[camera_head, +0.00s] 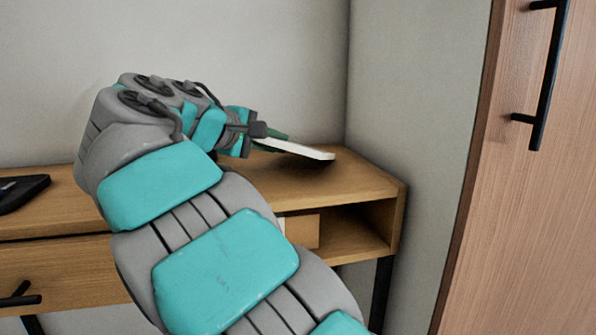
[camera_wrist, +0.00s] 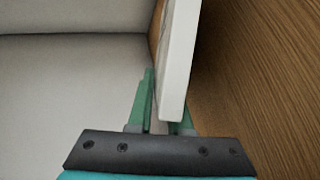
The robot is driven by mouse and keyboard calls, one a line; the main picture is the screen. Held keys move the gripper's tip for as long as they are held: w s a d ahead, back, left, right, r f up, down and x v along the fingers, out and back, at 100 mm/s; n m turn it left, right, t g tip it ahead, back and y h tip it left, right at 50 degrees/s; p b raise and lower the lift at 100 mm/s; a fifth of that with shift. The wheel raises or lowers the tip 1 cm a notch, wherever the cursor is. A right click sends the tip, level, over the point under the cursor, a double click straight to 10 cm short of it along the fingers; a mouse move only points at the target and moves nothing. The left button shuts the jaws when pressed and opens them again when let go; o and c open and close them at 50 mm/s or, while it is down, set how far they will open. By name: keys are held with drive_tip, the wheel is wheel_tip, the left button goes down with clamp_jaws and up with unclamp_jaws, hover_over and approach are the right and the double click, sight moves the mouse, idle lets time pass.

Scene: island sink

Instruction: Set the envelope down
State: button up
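The envelope (camera_head: 305,151) is a flat white slab over the right part of the wooden desk top (camera_head: 360,184). Its outer end is close above the wood, with a dark shadow beneath; I cannot tell whether it touches. My gripper (camera_head: 268,139) is shut on the envelope's near end. In the wrist view the envelope (camera_wrist: 180,62) stands on edge between the green fingers of my gripper (camera_wrist: 163,108), its top running out of the frame. My arm hides part of the desk and the gripper's far side.
A dark object (camera_head: 22,191) lies at the desk's left end. The desk has an open cubby (camera_head: 352,232) at right and a drawer with a black handle (camera_head: 20,296) at left. Walls bound the desk behind and right. A wooden cabinet door (camera_head: 530,200) stands at far right.

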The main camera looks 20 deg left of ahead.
drive_tip(key=shift+o, duration=1)
drive_tip(key=shift+s, duration=0.1)
drive_tip(key=p+v, duration=0.2)
drive_tip(key=v, duration=0.4)
drive_tip(key=shift+r+p, duration=0.25)
drive_tip(key=shift+p, duration=0.1)
drive_tip(key=shift+s+a+r, duration=0.1)
drive_tip(key=shift+s+a, duration=0.25)
drive_tip(key=shift+s, duration=0.45)
